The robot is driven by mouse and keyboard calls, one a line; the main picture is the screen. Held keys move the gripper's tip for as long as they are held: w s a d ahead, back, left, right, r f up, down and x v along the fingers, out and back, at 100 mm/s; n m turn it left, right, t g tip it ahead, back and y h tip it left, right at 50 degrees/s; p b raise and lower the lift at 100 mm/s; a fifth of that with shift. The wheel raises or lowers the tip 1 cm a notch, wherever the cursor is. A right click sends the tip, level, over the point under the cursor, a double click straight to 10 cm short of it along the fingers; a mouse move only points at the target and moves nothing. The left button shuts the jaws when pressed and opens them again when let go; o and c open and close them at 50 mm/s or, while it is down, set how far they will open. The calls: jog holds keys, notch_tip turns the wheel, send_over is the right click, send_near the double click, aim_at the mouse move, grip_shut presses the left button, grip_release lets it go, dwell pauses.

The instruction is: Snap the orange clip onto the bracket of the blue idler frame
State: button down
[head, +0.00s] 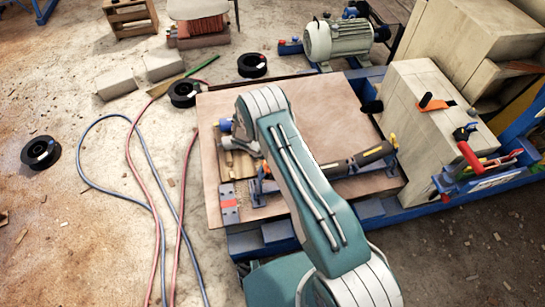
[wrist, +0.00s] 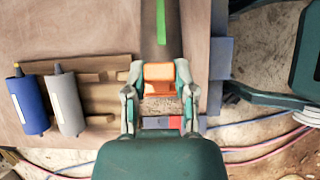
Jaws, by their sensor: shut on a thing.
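My gripper (wrist: 159,90) is shut on the orange clip (wrist: 158,76), which sits between its two fingertips in the wrist view. The clip overlaps the near end of a dark roller (wrist: 161,45) with a green stripe; I cannot tell whether they touch. In the head view the roller (head: 365,157) lies across the blue idler frame (head: 390,142), whose near blue upright (head: 262,184) shows beside my arm. The bracket under the clip is hidden in the wrist view.
A blue roller (wrist: 28,103) and a grey roller (wrist: 67,102) lie on a wooden rack left of the gripper. A grey-blue block with a red part (head: 229,201) is at the board's left edge. Hoses (head: 150,200) cross the floor. A large wooden crate (head: 415,120) stands right.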

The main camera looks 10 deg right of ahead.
jog(key=shift+a+f, duration=0.3)
jog(key=shift+f, duration=0.25)
jog(key=shift+c, duration=1.8)
grip_release()
jog(key=v, duration=1.2)
jog(key=shift+a+f, duration=0.1)
